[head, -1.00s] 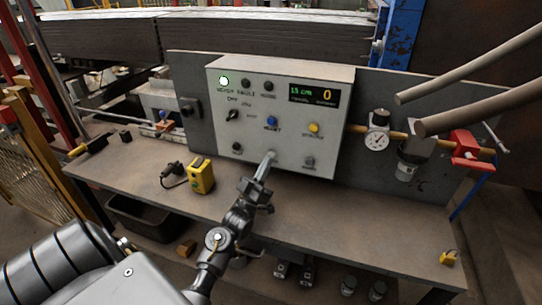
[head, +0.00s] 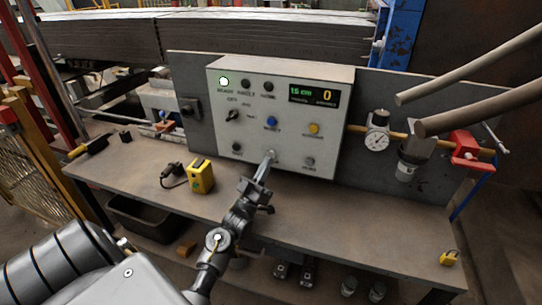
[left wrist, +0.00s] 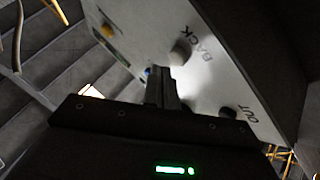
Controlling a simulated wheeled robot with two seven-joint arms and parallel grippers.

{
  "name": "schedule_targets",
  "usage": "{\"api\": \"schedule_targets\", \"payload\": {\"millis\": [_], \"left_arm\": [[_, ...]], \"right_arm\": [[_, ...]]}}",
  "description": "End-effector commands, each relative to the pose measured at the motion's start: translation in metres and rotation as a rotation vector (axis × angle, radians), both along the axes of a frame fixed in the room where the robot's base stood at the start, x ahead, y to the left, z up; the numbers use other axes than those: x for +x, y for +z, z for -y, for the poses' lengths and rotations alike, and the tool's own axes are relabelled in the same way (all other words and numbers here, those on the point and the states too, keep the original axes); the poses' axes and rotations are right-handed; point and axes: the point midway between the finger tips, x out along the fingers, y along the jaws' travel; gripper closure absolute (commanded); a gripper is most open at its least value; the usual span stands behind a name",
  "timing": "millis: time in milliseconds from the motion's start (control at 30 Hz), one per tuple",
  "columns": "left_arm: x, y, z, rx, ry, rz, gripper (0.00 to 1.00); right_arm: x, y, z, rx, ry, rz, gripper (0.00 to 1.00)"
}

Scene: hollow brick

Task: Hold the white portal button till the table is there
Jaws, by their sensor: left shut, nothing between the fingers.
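A pale control box (head: 285,95) stands on the bench with a lit white-green round lamp, dark, blue and yellow buttons, and a display (head: 314,95) reading about "15 cm" and "0". My left gripper (head: 269,157) is shut and empty, its tips at the lower middle of the box face. In the left wrist view its fingers (left wrist: 160,85) point at the panel, near a light grey button (left wrist: 181,52) marked "BACK" and a dark one (left wrist: 228,113) marked "OUT". The fingertips hide part of the face; I cannot tell whether they press the white portal button. My right gripper is not in view.
The bench (head: 350,215) holds a yellow device (head: 201,176) with a black plug left of my arm and a yellow padlock (head: 449,257) at right. A pressure gauge (head: 377,141) and red valve (head: 465,150) sit right of the box. A stack of boards (head: 250,40) lies behind.

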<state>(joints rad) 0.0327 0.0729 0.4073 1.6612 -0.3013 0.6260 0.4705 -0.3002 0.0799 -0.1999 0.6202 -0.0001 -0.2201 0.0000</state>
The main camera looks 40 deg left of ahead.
Motion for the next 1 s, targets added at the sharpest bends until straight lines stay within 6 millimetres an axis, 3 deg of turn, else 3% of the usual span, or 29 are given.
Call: {"api": "schedule_targets", "payload": {"millis": [1000], "left_arm": [[0.0079, -0.0005, -0.0032, 0.000, 0.000, 0.000, 1.00]], "right_arm": [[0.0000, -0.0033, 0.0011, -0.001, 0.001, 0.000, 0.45]]}}
